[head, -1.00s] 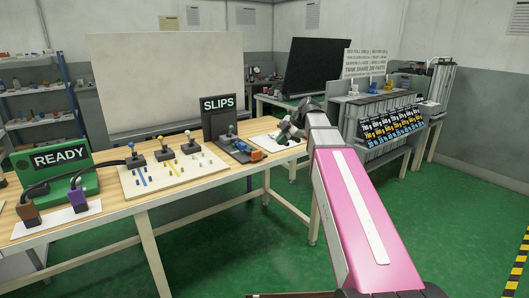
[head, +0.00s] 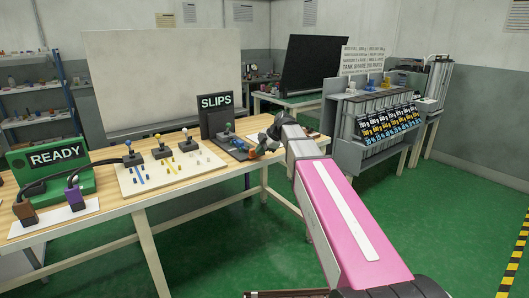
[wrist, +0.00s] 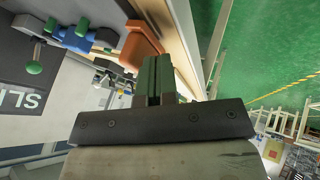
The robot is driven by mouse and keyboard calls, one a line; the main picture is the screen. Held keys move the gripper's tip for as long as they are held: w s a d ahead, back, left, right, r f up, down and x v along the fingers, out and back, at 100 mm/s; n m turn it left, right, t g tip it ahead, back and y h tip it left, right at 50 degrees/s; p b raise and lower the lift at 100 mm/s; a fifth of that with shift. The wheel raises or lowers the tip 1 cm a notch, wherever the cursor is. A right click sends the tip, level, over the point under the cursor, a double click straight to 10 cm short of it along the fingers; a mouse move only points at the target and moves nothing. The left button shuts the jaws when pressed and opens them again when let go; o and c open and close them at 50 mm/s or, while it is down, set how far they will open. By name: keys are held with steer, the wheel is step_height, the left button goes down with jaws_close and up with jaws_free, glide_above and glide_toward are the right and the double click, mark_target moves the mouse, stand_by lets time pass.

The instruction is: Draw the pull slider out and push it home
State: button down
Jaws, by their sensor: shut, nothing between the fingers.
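The SLIPS fixture (head: 236,150) lies on the wooden bench in front of a dark upright SLIPS sign (head: 215,103). In the wrist view it shows a blue part (wrist: 76,38), a green knob (wrist: 34,67) and an orange block (wrist: 142,46) at the end by the bench edge. I cannot tell for sure which part is the pull slider; the orange block is in line with the blue part. My gripper (wrist: 157,62) is shut and empty, its green fingers right beside the orange block and partly covering it. I cannot tell whether they touch. In the head view my wrist hides part of the fixture.
A pale board with several knobs (head: 165,172) and a green READY box (head: 52,170) stand on the bench to the left. A grey rack with labelled slots (head: 360,118) stands to the right. Green floor (head: 180,262) in front is clear.

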steer(key=shift+w+a, duration=0.15)
steer(key=shift+w+a, duration=0.45)
steer(key=shift+w, duration=0.25)
steer(key=shift+w+a, duration=0.45)
steer(key=shift+w, duration=0.2)
